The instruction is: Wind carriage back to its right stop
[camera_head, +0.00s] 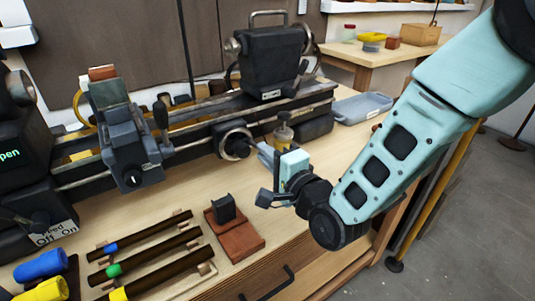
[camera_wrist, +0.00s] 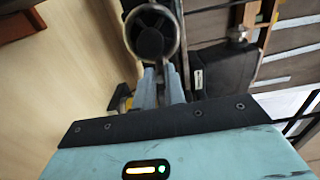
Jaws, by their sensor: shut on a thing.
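The carriage (camera_head: 130,140), a dark grey block with a teal top piece, sits on the lathe's rails towards the left, near the headstock. A handwheel (camera_head: 236,142) with a pale rim and dark hub is on the bed's front, well right of the carriage. It shows at the top of the wrist view (camera_wrist: 151,34). My gripper (camera_head: 264,153) reaches the wheel's right side. In the wrist view its fingers (camera_wrist: 162,84) are close together at the wheel's near edge, shut on it. The exact grip point is hidden. I cannot make out the right stop clearly.
The tailstock (camera_head: 270,60) stands on the bed at the right. A red-brown block (camera_head: 234,233) and a rack of dark rods (camera_head: 145,255) lie in front. A blue-grey tray (camera_head: 362,107) is at the right.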

